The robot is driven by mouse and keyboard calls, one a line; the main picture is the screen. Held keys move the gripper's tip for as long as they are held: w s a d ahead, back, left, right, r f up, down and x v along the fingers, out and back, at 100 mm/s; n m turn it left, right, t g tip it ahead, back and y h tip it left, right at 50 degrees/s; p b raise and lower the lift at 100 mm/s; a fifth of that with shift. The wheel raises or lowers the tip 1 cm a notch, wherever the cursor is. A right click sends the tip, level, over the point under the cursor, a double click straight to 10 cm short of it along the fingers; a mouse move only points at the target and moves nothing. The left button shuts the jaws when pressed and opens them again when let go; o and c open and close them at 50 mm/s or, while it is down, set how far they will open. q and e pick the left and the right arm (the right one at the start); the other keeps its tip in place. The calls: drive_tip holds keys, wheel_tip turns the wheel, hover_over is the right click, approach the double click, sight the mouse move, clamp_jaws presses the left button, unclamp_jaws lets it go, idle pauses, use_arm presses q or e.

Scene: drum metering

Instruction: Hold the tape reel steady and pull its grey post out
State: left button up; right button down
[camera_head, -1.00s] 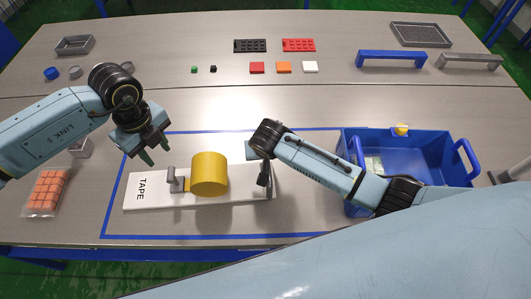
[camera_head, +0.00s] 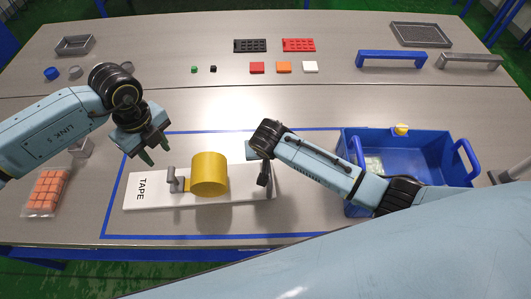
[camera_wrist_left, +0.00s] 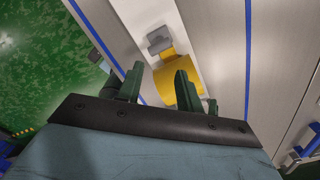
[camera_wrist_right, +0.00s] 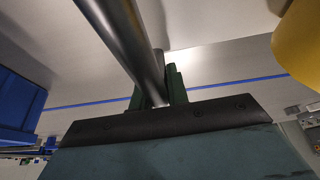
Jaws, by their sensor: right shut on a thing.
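The yellow tape reel (camera_head: 209,174) stands on a white board (camera_head: 232,197) marked TAPE; it also shows in the left wrist view (camera_wrist_left: 172,82). A grey upright piece (camera_head: 174,180) stands at its left side. My left gripper (camera_head: 155,153) is open and empty above and left of the reel. My right gripper (camera_head: 262,160) is to the right of the reel. Its fingers (camera_wrist_right: 159,92) are shut on a dark grey post (camera_wrist_right: 125,38), which runs up past the camera. The reel is beside the post in the right wrist view, with a gap between them. The post's far end is hidden.
A blue bin (camera_head: 440,172) stands at the right, partly behind my right arm. A bag of orange cubes (camera_head: 47,192) lies at the left. Blue tape lines (camera_head: 215,237) frame the board. Small blocks, trays and handles are along the back; the middle table is clear.

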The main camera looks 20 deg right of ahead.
use_arm(q)
drive_tip(key=o, duration=0.6)
drive_tip(key=shift+c, duration=0.2)
drive_tip(key=n+g+h, duration=0.1)
drive_tip(key=n+h, duration=0.3)
drive_tip(key=n, duration=0.4)
approach(169, 173)
drive_tip(key=x, duration=1.1)
drive_tip(key=shift+c, duration=0.4)
